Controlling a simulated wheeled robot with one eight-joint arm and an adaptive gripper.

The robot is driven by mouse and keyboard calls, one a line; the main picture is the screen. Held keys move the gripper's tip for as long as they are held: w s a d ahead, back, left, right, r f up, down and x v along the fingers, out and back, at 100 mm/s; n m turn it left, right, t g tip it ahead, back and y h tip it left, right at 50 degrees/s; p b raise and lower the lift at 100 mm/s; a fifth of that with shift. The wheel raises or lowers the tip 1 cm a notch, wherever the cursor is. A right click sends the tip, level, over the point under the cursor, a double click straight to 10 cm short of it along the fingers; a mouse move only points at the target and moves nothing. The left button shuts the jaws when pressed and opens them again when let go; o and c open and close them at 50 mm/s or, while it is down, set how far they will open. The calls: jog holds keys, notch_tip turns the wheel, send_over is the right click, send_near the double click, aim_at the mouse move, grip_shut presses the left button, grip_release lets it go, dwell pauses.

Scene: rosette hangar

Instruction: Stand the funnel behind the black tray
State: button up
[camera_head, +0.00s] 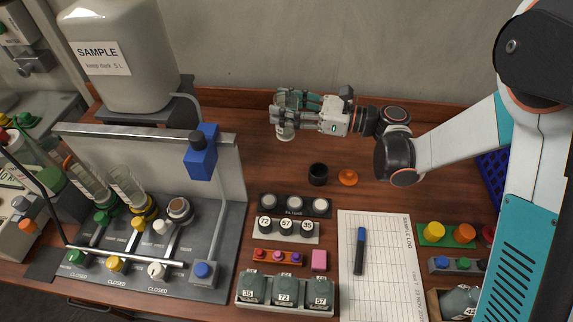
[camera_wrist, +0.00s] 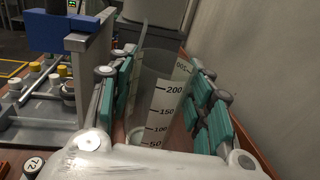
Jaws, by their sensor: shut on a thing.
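My gripper (camera_head: 290,112) is shut on a clear graduated vessel, which appears to be the funnel. In the wrist view the funnel (camera_wrist: 162,95) stands roughly upright between the teal finger pads of my gripper (camera_wrist: 163,108), with marks from 50 to 200. In the head view the fingers hide most of it; its whitish lower end (camera_head: 284,133) shows beneath them. The black tray (camera_head: 325,211) holds three round pale-topped pieces. My gripper is well behind the tray, near the back wall. I cannot tell whether the funnel touches the table.
A black cup (camera_head: 318,174) and an orange disc (camera_head: 348,178) stand between the tray and my gripper. A valve stand with a blue block (camera_head: 201,152) and a big sample jug (camera_head: 118,60) are at left. A log sheet (camera_head: 385,262) with a marker lies front right.

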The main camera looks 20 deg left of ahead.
notch_tip(320, 180, down, 18)
jog(key=b, duration=0.5)
jog(key=shift+r, duration=0.2)
jog(key=shift+w+f, duration=0.1)
jog(key=shift+f, duration=0.05)
jog(key=o, duration=1)
jog(key=shift+r, duration=0.2)
jog(key=d, duration=0.4)
jog(key=w+d+p, duration=0.1)
jog(key=d, duration=0.7)
jog(key=shift+w+p, duration=0.35)
jog(key=shift+w, duration=0.05)
